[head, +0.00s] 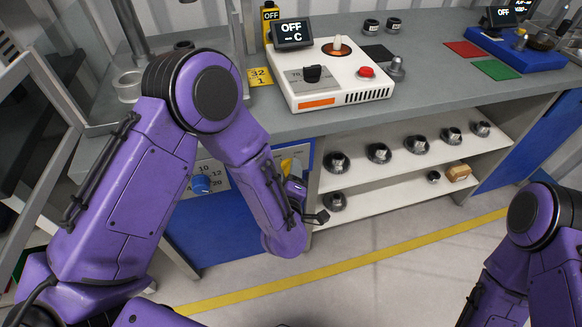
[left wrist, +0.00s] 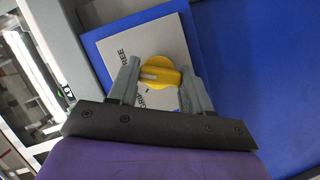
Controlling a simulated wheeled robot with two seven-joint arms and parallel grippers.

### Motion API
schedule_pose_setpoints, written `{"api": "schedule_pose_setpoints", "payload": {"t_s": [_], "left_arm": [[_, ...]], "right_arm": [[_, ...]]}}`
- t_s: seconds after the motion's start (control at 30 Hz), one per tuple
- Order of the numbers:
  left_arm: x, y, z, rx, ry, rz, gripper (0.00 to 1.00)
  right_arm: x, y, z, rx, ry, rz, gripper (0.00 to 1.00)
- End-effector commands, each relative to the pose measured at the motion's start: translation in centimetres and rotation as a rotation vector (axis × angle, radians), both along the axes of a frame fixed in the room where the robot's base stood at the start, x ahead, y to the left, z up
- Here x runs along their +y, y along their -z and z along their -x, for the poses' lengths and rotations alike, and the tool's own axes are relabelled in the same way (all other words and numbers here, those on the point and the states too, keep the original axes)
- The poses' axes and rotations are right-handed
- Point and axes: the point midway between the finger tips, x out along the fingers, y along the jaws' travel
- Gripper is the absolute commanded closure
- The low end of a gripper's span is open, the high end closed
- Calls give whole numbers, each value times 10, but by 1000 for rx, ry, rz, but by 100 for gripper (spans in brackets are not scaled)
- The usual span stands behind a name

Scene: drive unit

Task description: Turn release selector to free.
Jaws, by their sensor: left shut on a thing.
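The release selector is a yellow knob (left wrist: 160,73) on a pale plate (left wrist: 160,40) with a blue surround, lettered FREE at the upper left and GRIP below. A white mark runs along the knob. In the left wrist view my left gripper (left wrist: 158,86) has one finger on each side of the knob and is shut on it. In the head view the yellow knob (head: 287,164) shows on the front panel below the worktop, partly hidden by my left arm. The left fingertips are hard to make out there. My right gripper is out of the picture.
A blue knob (head: 202,184) with a number scale sits left of the selector. A white device (head: 330,92) with a black switch and red button stands on the grey worktop (head: 440,88). Shelves (head: 400,190) with several dark round parts are to the right.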

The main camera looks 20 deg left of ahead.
Motion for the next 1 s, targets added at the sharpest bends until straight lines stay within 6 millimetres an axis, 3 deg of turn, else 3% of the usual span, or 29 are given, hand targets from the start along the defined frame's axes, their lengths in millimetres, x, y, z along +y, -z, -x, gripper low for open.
{"api": "schedule_pose_setpoints", "payload": {"t_s": [0.3,0.93,0.97,1.0], "left_arm": [[-1,-2,0,83,0,-121,82],[-1,0,0,106,1,-156,82],[-1,0,0,106,1,-156,41],[-1,0,0,106,1,-156,28]], "right_arm": [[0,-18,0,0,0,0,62],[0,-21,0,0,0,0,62],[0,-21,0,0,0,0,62],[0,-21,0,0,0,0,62]]}}
